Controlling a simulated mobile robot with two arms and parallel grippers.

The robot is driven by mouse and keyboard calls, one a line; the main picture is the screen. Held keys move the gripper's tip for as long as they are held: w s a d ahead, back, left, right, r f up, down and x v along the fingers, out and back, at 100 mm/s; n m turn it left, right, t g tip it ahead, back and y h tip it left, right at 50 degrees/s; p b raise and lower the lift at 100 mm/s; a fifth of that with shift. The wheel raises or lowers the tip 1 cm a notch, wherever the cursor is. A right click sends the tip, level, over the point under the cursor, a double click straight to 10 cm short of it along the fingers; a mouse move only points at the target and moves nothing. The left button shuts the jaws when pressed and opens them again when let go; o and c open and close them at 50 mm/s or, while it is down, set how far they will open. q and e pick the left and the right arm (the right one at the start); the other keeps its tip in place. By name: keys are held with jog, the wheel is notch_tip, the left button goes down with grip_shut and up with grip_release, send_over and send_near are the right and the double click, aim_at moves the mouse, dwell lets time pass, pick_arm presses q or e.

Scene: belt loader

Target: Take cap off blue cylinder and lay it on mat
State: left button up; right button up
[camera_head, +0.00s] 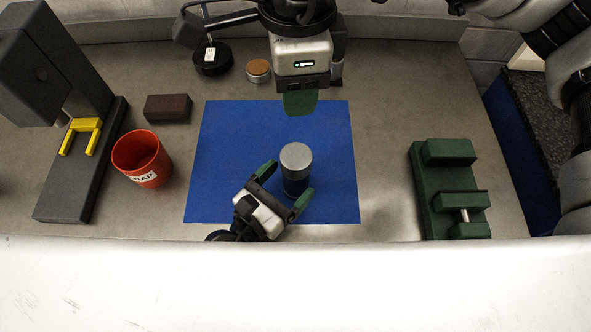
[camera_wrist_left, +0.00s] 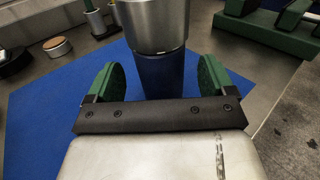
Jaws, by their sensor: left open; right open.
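The blue cylinder (camera_head: 295,185) stands upright on the blue mat (camera_head: 225,150), right of the mat's middle. Its grey metal cap (camera_head: 296,157) sits on top. In the left wrist view the cap (camera_wrist_left: 152,22) is above the dark blue body (camera_wrist_left: 160,75). My left gripper (camera_head: 285,182) is open, its green fingers on either side of the cylinder's lower body, with gaps visible in the wrist view (camera_wrist_left: 158,82). My right gripper (camera_head: 300,103) is above the far part of the mat, behind the cylinder. Its green finger pad faces the head camera; nothing shows in it.
A red cup (camera_head: 141,158) and a dark brown block (camera_head: 168,108) stand left of the mat. A grey press with a yellow fork (camera_head: 81,137) is farther left. A small round tin (camera_head: 258,70) and a black disc (camera_head: 212,58) are behind. A green fixture (camera_head: 448,190) stands right.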

aim_at(296, 156)
pick_arm(q)
jog(key=shift+x, duration=1.4)
jog(key=c, duration=1.4)
pick_arm(e)
jog(key=shift+o, duration=2.5)
jog(key=shift+f+n, duration=0.3)
jog(key=shift+f, duration=0.1)
jog(key=shift+o, duration=0.7)
notch_tip(296, 156, down, 12)
jog(key=n, duration=0.9)
jog(key=shift+f, duration=0.1)
jog(key=shift+n, duration=0.4)
jog(key=shift+f, duration=2.15)
